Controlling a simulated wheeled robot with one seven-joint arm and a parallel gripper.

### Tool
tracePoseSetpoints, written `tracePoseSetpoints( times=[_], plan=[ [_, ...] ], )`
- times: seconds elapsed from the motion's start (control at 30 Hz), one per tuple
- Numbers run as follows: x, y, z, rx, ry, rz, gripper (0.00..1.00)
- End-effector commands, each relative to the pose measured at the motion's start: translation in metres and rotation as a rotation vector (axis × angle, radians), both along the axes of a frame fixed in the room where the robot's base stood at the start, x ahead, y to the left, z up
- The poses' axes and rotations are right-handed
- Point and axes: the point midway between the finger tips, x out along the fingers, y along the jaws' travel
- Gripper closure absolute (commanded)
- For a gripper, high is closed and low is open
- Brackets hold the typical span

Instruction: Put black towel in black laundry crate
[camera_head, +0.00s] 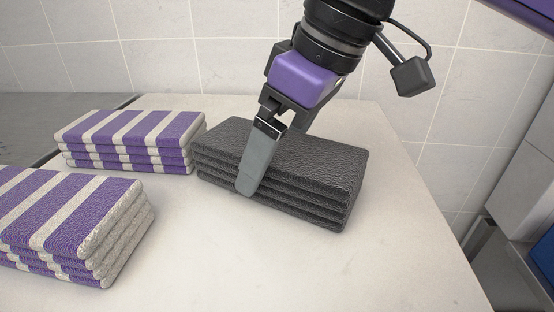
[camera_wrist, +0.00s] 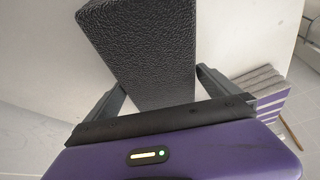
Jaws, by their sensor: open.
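The black towel (camera_head: 310,165) is folded in several layers and lies flat on the pale table. It also shows between my fingers in the wrist view (camera_wrist: 145,45). My gripper (camera_head: 258,168) is open and down at the towel. One finger stands in front of the towel's near long side, and the other is mostly hidden behind it. In the wrist view a finger is on each side of the towel (camera_wrist: 160,90). I cannot tell whether either finger touches it. The black laundry crate is not visible in either view.
A folded purple-and-white striped towel (camera_head: 125,140) lies close to the left of the black towel. Another striped towel (camera_head: 65,230) lies nearer at the left. The table (camera_head: 330,275) is clear in front and to the right. A tiled wall (camera_head: 180,45) stands behind.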

Motion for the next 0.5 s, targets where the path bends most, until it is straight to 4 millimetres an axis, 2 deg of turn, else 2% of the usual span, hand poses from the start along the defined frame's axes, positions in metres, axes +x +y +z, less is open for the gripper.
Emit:
tracePoseSetpoints(
  times=[0.27, 0.5],
  plan=[
    [0.0007, 0.0013, -0.0032, 0.001, 0.000, 0.000, 0.00],
    [0.0007, 0.0011, -0.0029, 0.001, 0.000, 0.000, 0.47]
  ],
)
